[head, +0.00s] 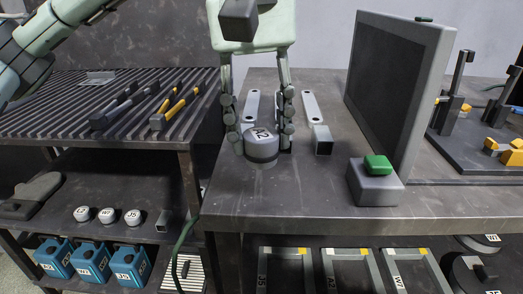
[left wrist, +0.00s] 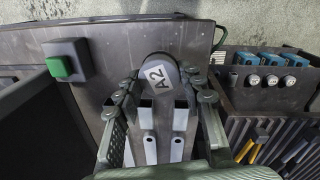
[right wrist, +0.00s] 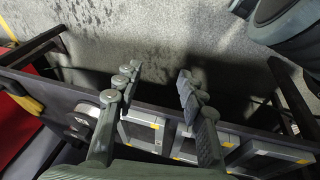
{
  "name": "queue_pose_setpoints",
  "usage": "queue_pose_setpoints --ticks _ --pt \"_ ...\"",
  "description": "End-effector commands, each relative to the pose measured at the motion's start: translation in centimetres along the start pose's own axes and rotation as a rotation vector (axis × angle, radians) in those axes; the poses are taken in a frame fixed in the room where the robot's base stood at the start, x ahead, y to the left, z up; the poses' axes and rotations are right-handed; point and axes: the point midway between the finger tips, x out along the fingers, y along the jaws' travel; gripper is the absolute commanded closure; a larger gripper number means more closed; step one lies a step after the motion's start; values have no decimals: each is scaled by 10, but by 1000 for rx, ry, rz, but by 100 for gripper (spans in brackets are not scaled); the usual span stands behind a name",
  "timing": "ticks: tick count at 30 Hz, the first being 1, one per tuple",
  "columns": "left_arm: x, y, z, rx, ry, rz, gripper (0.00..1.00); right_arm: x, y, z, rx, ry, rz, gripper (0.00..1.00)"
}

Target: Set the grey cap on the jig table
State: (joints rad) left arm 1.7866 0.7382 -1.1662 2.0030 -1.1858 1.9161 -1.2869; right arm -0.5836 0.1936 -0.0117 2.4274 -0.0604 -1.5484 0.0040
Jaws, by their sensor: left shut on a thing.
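The grey cap (head: 262,151), with a white label reading A2, is between the fingers of my left gripper (head: 261,138), which is shut on it. The cap is upright over the front left part of the jig table (head: 290,205); I cannot tell whether its underside touches the top. The cap also shows in the left wrist view (left wrist: 157,68), label facing the camera. My right gripper (right wrist: 156,74) is open and empty in the right wrist view, above the lower shelf's frames; the head view does not show it.
Two flat metal brackets (head: 310,108) lie behind the cap. A grey box with a green button (head: 377,164) and a dark upright panel (head: 390,85) stand to the right. Other white-topped caps (head: 107,215) sit on the left lower shelf.

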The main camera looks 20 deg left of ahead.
Motion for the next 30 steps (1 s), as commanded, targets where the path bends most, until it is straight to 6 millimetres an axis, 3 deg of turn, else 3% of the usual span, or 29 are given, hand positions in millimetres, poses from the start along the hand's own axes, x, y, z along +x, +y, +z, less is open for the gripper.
queue_pose_setpoints --ticks 5,15,30 --pt "9 1 -14 0 1 0 93 5 -1 2 -2 -8 -3 60" --pt "48 -2 -15 -1 0 0 93 2 -1 -4 -1 6 -2 60" --pt "51 -2 -15 0 1 2 93 -1 -4 -12 -2 43 -6 60"
